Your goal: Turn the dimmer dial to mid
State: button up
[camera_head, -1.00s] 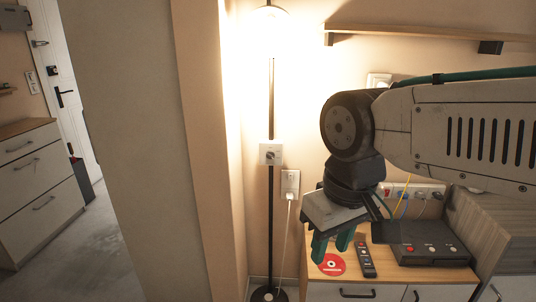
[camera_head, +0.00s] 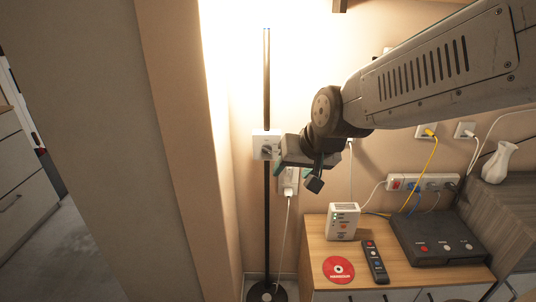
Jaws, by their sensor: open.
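The dimmer dial (camera_head: 267,149) is a dark round knob on a white square wall plate (camera_head: 260,138), behind the black lamp pole's line. My gripper (camera_head: 279,160) is just right of the plate, with its green fingers pointing left toward the dial. Its body covers the plate's right edge. The fingers are open; one is largely hidden, and I cannot tell whether they touch the dial. The dial's exact setting is too small to read.
A black floor lamp pole (camera_head: 267,220) stands by the plate. A white plug (camera_head: 289,187) is in an outlet below my gripper. A wooden cabinet (camera_head: 315,258) holds a white box (camera_head: 343,221), red disc (camera_head: 339,270), remote (camera_head: 375,262) and black device (camera_head: 437,240).

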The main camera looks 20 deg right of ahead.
jog(key=w+a+f+m+t+h, duration=0.1)
jog(key=w+f+m+t, duration=0.15)
jog(key=w, duration=0.55)
jog(key=w+a+f+m+t+h, duration=0.1)
jog(key=w+f+m+t, duration=0.2)
jog(key=w, duration=0.5)
jog(key=m+t+h, duration=0.2)
jog(key=t+h, duration=0.3)
send_near(266, 152)
jog(key=w, duration=0.1)
jog(key=x, duration=0.7)
jog(key=shift+w+d, duration=0.2)
jog(key=shift+w, duration=0.1)
jog(key=c, duration=1)
